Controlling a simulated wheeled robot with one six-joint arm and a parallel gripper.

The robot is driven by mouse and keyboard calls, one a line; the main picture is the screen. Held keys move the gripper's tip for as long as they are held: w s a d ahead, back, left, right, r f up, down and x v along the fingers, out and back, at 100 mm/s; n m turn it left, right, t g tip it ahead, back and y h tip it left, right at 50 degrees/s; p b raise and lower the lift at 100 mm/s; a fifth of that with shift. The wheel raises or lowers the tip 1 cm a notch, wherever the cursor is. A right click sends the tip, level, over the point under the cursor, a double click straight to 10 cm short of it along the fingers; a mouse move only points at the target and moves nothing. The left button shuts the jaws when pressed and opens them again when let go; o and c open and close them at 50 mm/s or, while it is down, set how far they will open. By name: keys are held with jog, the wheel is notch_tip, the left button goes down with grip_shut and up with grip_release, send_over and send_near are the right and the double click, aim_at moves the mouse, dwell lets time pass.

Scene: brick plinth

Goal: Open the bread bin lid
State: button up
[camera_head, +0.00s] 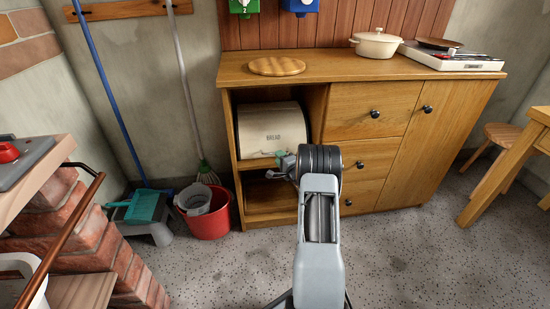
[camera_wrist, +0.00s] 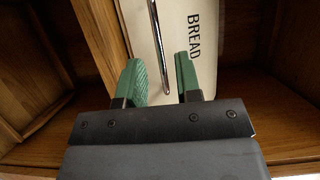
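The bread bin (camera_head: 270,123) is cream, marked BREAD, and sits in the upper open compartment of the wooden sideboard. Its rounded front lid looks closed. In the wrist view the bin's cream front (camera_wrist: 205,50) lies ahead, with a thin metal bar, seemingly its handle (camera_wrist: 158,40), running down between my fingertips. My gripper (camera_head: 283,159) is at the bin's lower front edge. In the wrist view my gripper (camera_wrist: 161,75) has its two green fingers apart, one on each side of the bar, with gaps showing. Whether either finger touches the bar is unclear.
The sideboard (camera_head: 365,62) has walls close around the bin and a shelf below it. A red bucket (camera_head: 207,223), a mop and a broom stand to the left. A white pot (camera_head: 376,46) and a round board (camera_head: 277,66) are on top. The floor in front is clear.

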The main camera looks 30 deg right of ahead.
jog(key=shift+w+d+b, duration=0.1)
jog(key=shift+w+b, duration=0.4)
jog(key=shift+w, duration=1.45)
jog(key=shift+c, duration=0.3)
grip_shut()
